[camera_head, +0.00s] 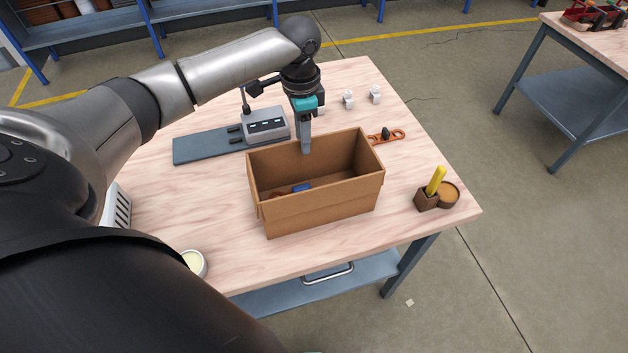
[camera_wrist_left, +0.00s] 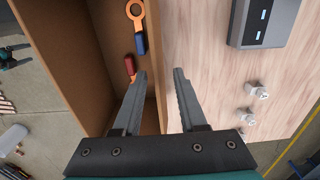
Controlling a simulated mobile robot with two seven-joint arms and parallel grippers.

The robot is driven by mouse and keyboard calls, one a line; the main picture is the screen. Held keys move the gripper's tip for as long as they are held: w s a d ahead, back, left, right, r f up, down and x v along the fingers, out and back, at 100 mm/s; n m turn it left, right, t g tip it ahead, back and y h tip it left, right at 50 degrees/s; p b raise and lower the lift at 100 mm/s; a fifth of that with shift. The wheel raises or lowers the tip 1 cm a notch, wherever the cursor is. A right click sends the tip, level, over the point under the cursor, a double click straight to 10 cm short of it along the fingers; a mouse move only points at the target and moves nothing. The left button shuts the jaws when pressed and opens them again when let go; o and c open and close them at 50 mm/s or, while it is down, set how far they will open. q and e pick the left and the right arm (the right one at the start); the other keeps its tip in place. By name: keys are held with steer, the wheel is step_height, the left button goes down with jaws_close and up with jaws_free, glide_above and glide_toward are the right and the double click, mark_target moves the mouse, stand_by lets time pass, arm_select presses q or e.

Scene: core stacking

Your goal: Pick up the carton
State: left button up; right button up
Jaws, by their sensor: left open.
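The carton (camera_head: 325,207) is a brown, open-topped cardboard box standing upright on the wooden table. It also shows in the left wrist view (camera_wrist_left: 62,45). Inside it lie a blue-ended piece (camera_head: 301,188) and red and orange pieces, partly hidden by the near wall. My left gripper (camera_head: 306,147) points down at the carton's far wall. In the left wrist view, its two fingers (camera_wrist_left: 160,76) are apart, one on the inner side of the wall and one on the outer side. Contact with the wall cannot be told. My right gripper is not in view.
A grey device (camera_head: 265,125) on a blue-grey plate stands behind the carton. White fittings (camera_head: 348,98) and an orange tool (camera_head: 386,135) lie at the back right. A brown holder with a yellow item (camera_head: 435,182) is near the right edge. Bare tabletop lies left of the carton.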

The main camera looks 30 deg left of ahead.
arm_select(q)
steer(key=f, duration=0.4)
steer(key=shift+d+f, duration=0.25)
steer(key=shift+f, duration=0.1)
jaws_close()
steer(key=shift+r, duration=0.1)
stand_by(1.0)
